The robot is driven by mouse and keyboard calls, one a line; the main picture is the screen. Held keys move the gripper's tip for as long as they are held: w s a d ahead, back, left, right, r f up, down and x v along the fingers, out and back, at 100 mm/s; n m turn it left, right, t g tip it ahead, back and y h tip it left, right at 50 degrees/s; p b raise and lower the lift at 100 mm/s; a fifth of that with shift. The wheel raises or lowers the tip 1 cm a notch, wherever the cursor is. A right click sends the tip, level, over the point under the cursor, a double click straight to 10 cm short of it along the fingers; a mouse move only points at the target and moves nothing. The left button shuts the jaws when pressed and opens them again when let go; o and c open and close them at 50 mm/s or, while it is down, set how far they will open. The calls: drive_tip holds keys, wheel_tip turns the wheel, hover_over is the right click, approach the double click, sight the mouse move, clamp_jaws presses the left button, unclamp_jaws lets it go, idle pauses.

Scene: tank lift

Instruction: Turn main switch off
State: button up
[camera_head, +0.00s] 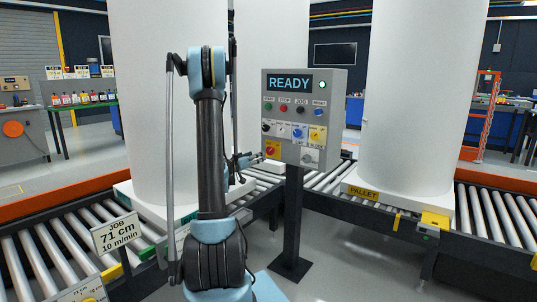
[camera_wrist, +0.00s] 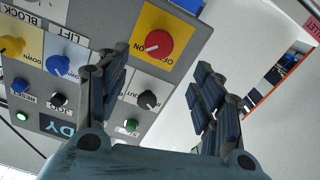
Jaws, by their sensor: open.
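The main switch is a red rotary knob on a yellow plate (camera_head: 271,149) at the lower left of the grey control panel (camera_head: 335,85). In the wrist view the panel appears upside down, and the red knob (camera_wrist: 158,43) sits near the top, right of middle. My gripper (camera_wrist: 160,70) is open and empty, its two dark ribbed fingers spread to either side below the knob in that picture. No contact with the knob shows. In the head view my gripper (camera_head: 242,161) is small, just left of the panel's lower left corner, partly hidden by my arm.
The panel carries a READY display (camera_head: 289,83), several push buttons and other knobs; a black knob (camera_wrist: 148,99) shows between my fingers. Roller conveyors (camera_head: 75,250) run on both sides. Tall white tanks stand behind my arm and at right (camera_head: 420,100). A dark post (camera_head: 292,225) holds the panel.

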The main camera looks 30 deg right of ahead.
sight(269, 151)
drive_tip(key=x, duration=1.2)
drive_tip(key=shift+w+d, duration=0.1)
drive_tip(key=shift+d, duration=0.15)
drive_tip(key=shift+r, duration=0.1)
drive_tip(key=c, duration=1.1)
